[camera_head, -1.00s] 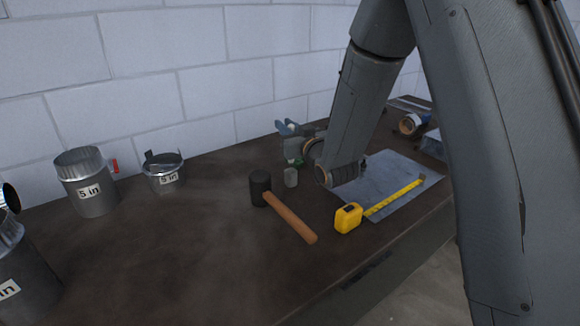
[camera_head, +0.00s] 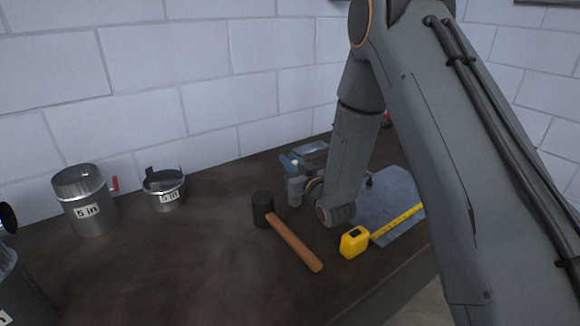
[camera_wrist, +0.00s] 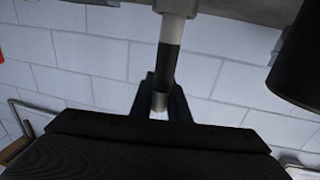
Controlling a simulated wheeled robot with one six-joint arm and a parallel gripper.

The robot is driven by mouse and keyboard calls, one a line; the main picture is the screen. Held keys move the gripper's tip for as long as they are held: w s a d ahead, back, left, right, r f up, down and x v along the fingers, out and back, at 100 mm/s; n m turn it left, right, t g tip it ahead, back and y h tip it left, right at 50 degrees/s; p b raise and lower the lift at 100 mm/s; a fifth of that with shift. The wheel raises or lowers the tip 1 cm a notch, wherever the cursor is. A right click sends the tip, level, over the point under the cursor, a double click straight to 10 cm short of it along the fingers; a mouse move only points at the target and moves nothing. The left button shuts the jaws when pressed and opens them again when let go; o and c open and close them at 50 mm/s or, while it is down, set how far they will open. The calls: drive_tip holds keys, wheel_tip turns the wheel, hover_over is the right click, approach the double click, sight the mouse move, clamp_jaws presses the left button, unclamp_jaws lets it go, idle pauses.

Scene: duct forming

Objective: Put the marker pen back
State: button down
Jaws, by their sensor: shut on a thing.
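In the wrist view, my gripper (camera_wrist: 163,84) is shut on the marker pen (camera_wrist: 170,58), a slim cylinder with a pale grey upper part, a black band and a silvery end between the fingers. The pen is lengthwise in the picture and slightly tilted. In the head view, my wrist is low over the bench near a small grey upright holder-like piece (camera_head: 295,190). The pen cannot be made out there, and my arm hides part of the area. I cannot tell whether the pen touches anything.
A mallet (camera_head: 292,240) lies left of my wrist. A yellow tape measure (camera_head: 354,241) lies extended over a sheet of metal (camera_head: 391,192). Metal duct pieces (camera_head: 87,205) stand at the left. A dark cylinder (camera_wrist: 301,62) is close at the wrist view's right. The left-middle bench is clear.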

drive_tip(key=shift+f, duration=1.1)
drive_tip(key=shift+f, duration=0.1)
drive_tip(key=c, duration=1.7)
unclamp_jaws()
drive_tip(key=b+v, duration=0.2)
drive_tip(key=v, duration=0.5)
drive_tip(key=shift+s+d, duration=0.15)
drive_tip(key=shift+s, duration=0.05)
